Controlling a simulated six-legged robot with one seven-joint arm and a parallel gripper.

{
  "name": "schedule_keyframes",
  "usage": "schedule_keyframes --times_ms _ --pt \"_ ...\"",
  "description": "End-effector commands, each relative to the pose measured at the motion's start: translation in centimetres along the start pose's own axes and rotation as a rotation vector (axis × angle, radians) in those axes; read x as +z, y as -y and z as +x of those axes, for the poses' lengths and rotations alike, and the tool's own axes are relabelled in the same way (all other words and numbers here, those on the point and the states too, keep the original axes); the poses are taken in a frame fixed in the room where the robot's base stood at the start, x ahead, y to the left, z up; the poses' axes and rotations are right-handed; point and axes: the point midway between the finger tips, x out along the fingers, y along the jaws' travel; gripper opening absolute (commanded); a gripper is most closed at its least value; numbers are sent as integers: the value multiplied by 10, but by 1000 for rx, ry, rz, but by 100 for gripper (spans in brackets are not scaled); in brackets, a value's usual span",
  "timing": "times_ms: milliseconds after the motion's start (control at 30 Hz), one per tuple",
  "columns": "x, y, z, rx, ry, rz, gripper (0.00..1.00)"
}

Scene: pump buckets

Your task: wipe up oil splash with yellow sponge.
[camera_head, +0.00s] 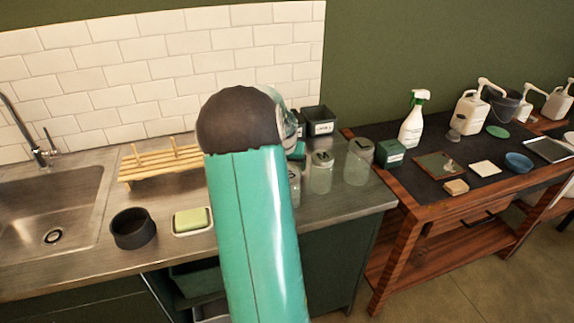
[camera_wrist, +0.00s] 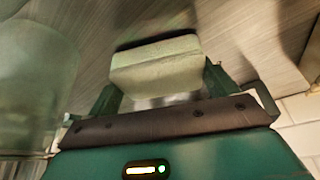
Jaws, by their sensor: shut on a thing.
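My gripper (camera_wrist: 160,92) is shut on a pale, greenish-looking sponge-like block (camera_wrist: 155,62), one finger on each side. The block is close to a grey streaked surface (camera_wrist: 105,18); I cannot tell whether they touch. In the head view my arm hides the gripper and the held block. A yellow-green sponge (camera_head: 191,218) lies in a white dish (camera_head: 177,231) on the steel counter. I cannot make out an oil splash for certain; a brown square plate (camera_head: 432,160) on the dark-topped wooden table has a small pale mark.
Glass jars (camera_head: 320,175), a black bowl (camera_head: 133,231), a wooden rack (camera_head: 150,172) and a sink (camera_head: 45,215) are on the counter. The wooden table holds a spray bottle (camera_head: 412,125), pump bottles (camera_head: 470,112), a tan block (camera_head: 456,187) and a blue bowl (camera_head: 518,163). A blurred clear jar (camera_wrist: 40,75) is close at left.

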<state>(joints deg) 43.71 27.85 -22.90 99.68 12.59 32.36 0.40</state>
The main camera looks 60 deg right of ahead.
Motion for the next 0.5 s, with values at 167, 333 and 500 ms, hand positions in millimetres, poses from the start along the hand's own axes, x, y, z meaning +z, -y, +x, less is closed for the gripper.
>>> schedule_keyframes --times_ms 167,333,500 --pt "-7 1 -16 -1 -3 0 60" --pt "-13 1 -30 -2 -4 -1 60" --pt "-20 0 -44 -1 -4 0 60"
